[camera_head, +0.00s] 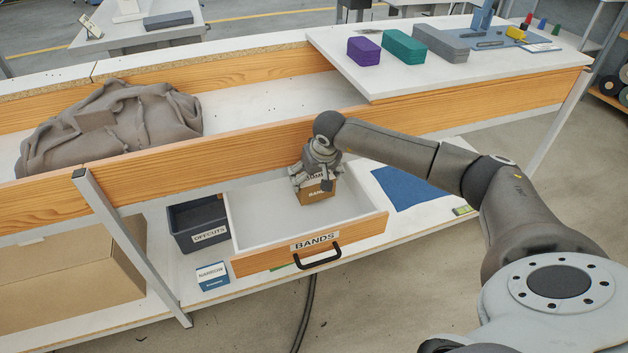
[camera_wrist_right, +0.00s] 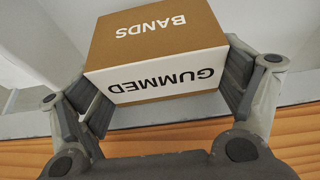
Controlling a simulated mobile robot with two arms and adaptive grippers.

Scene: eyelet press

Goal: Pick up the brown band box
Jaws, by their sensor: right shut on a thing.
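The brown band box (camera_head: 316,195) is in the open drawer labelled BANDS (camera_head: 348,222), toward its back. In the right wrist view the box (camera_wrist_right: 150,45) shows the words BANDS on brown and GUMMED on a white strip. My right gripper (camera_head: 314,182) comes down on the box from above. Its two fingers (camera_wrist_right: 165,90) press on opposite sides of the box, so it is shut on it. I cannot tell whether the box touches the drawer floor. My left gripper is not in view.
A dark OFFCUTS bin (camera_head: 196,224) and a small blue-and-white box (camera_head: 212,276) stand left of the drawer. A blue sheet (camera_head: 408,187) lies right of it. The bench's wooden edge (camera_head: 235,152) runs behind the gripper. Purple (camera_head: 364,50), green and grey boxes stand on the worktop.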

